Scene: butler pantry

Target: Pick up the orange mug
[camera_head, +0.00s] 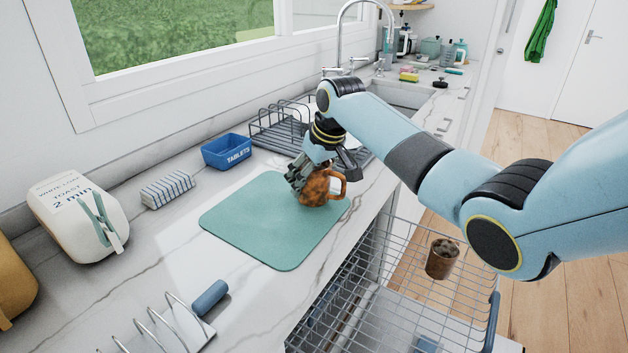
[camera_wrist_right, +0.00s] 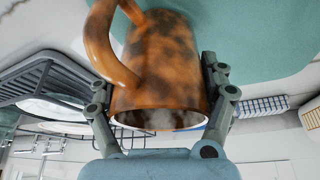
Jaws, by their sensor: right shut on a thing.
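The orange mug (camera_head: 316,190) has dark mottled patches and stands at the back right of the green mat, with its handle to the right in the head view. My right gripper (camera_head: 309,179) reaches down over it from above and is shut on it. In the right wrist view the mug (camera_wrist_right: 165,62) sits between the two fingers of my right gripper (camera_wrist_right: 160,95), one on each side, with its rim toward the palm and its handle at upper left. I cannot tell whether its base touches the mat. My left gripper is not in view.
The green mat (camera_head: 262,232) lies on the marble counter. An open wire basket (camera_head: 400,290) with a brown cup (camera_head: 441,262) is below the counter edge.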

